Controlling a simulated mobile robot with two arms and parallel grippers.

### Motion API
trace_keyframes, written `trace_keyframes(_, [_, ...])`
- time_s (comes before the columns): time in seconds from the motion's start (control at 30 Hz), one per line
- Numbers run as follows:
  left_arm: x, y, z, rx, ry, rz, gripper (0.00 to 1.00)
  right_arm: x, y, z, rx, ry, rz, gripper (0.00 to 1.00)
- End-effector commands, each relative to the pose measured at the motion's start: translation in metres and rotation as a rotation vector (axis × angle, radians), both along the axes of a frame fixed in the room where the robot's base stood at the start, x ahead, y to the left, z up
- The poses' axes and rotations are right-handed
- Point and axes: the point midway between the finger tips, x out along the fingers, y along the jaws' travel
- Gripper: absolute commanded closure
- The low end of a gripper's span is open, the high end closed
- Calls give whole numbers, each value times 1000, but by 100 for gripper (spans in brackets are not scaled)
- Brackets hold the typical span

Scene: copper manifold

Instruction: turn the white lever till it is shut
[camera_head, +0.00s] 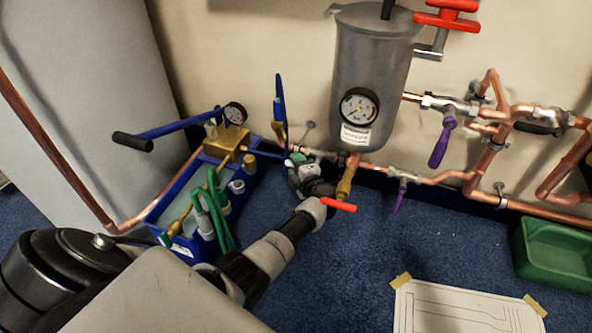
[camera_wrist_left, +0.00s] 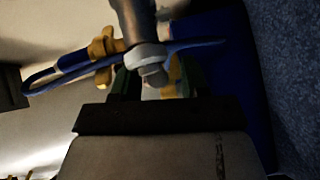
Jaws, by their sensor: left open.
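I cannot make out a white lever in either view; the handles I see are blue, purple, red and black. My left gripper (camera_head: 296,165) is low by the wall pipe, left of the brass drain valve (camera_head: 346,180) with its red lever (camera_head: 338,204). In the left wrist view the left gripper (camera_wrist_left: 160,78) has its green fingers apart. A pale nut on a grey pipe end (camera_wrist_left: 148,58) shows between or just beyond them; I cannot tell if they touch. A thin blue handle (camera_wrist_left: 200,43) crosses there. The right gripper is not in view.
A grey tank with a gauge (camera_head: 362,105) hangs above. A blue tray (camera_head: 160,212) with a pump stands left of my gripper. Copper pipes with purple levers (camera_head: 440,145) run right. A green bin (camera_head: 555,255) and paper drawing (camera_head: 455,308) lie on the blue floor.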

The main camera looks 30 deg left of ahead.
Motion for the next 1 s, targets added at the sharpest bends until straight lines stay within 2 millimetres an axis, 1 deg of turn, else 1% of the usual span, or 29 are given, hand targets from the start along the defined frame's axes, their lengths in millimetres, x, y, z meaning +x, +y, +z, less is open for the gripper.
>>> trace_keyframes(0.03, [2,3,-1,1,-1,0,55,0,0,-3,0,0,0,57])
trace_keyframes(0.33, [3,5,0,-1,-1,-1,55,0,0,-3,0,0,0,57])
trace_keyframes(0.37, [3,5,0,-1,-1,-1,56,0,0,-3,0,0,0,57])
trace_keyframes(0.6, [3,4,0,0,0,-1,93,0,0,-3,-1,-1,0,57])
trace_keyframes(0.63, [3,4,0,0,0,-1,98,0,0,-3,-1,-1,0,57])
trace_keyframes(0.67, [3,4,0,0,0,-1,100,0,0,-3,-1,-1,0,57])
trace_keyframes(1.0, [0,4,1,13,4,-1,100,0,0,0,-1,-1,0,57])
